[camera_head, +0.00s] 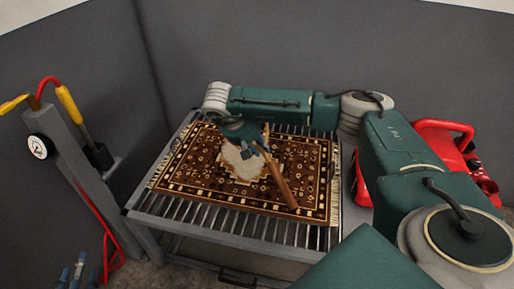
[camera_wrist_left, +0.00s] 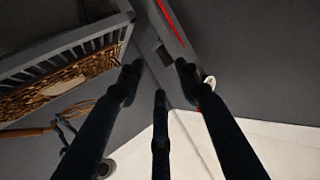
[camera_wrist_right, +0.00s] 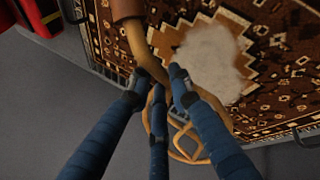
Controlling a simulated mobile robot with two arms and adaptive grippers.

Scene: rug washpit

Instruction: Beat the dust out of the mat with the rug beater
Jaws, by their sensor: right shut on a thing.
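The brown patterned mat (camera_head: 215,190) lies flat on a slatted metal table (camera_head: 185,226). A pale, dusty-looking patch (camera_head: 243,162) covers its middle; it also shows in the right wrist view (camera_wrist_right: 207,60). My right gripper (camera_head: 262,146) is above the mat, shut on the rug beater (camera_head: 279,185). In the right wrist view its wooden handle (camera_wrist_right: 137,38) passes between the fingers, and the looped head extends below them. In the left wrist view the beater (camera_wrist_left: 78,109) appears raised clear of the mat (camera_wrist_left: 65,82). My left gripper (camera_head: 72,275) is open and empty, low at the left.
A grey post (camera_head: 72,165) with a gauge (camera_head: 37,147), yellow-handled hoses and a holder stands left of the table. A red machine (camera_head: 448,133) stands at the right, partly behind my right arm. Dark grey walls close off the back and left.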

